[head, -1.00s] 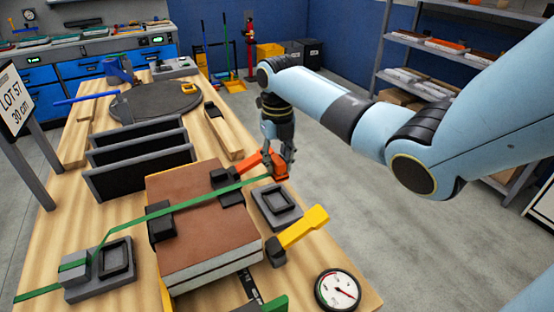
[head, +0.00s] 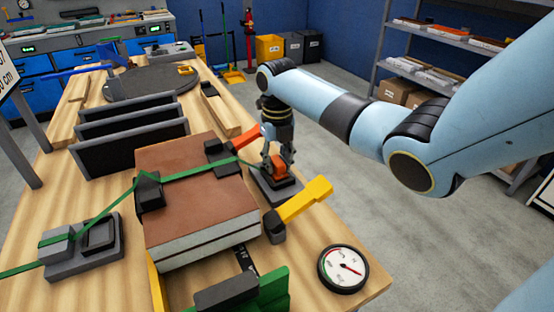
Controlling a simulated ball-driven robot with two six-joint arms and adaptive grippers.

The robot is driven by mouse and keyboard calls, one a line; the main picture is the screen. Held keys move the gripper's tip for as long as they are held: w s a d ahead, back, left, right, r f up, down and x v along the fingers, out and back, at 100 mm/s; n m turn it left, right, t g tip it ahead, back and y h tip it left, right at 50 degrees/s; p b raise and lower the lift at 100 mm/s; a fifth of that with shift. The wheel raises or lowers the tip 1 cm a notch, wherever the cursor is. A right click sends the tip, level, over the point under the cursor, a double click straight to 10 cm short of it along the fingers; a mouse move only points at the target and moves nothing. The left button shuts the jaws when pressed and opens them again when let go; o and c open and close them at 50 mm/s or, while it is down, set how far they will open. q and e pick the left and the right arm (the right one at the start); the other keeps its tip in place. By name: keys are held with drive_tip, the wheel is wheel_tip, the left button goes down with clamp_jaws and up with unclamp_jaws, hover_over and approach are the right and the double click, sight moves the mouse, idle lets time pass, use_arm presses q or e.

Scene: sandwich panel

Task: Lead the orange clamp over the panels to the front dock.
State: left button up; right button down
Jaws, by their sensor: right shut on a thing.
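The panels (head: 195,188) lie as a stack with a brown top and pale and dark layers, on the wooden bench. A green strap (head: 198,170) runs from a grey dock (head: 115,250) at lower left, over black corner blocks, across the panels to the right. The orange clamp (head: 278,171) is at the strap's right end. My right gripper (head: 279,165) is shut on it, just over a second grey dock (head: 268,192) beside the panels' right edge. Whether the clamp touches this dock I cannot tell; the fingers hide part of it. My left gripper is out of view.
An orange-handled tool (head: 246,138) and a yellow-handled one (head: 305,200) stick out at the stack's right side. A round gauge (head: 343,268) lies at the front right. Dark upright racks (head: 130,145) stand behind the stack. A green and black part (head: 270,288) is at the bottom edge.

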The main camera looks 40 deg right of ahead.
drive_tip(key=c, duration=1)
unclamp_jaws()
wheel_tip(320, 180, up, 12)
drive_tip(key=shift+s, duration=0.1)
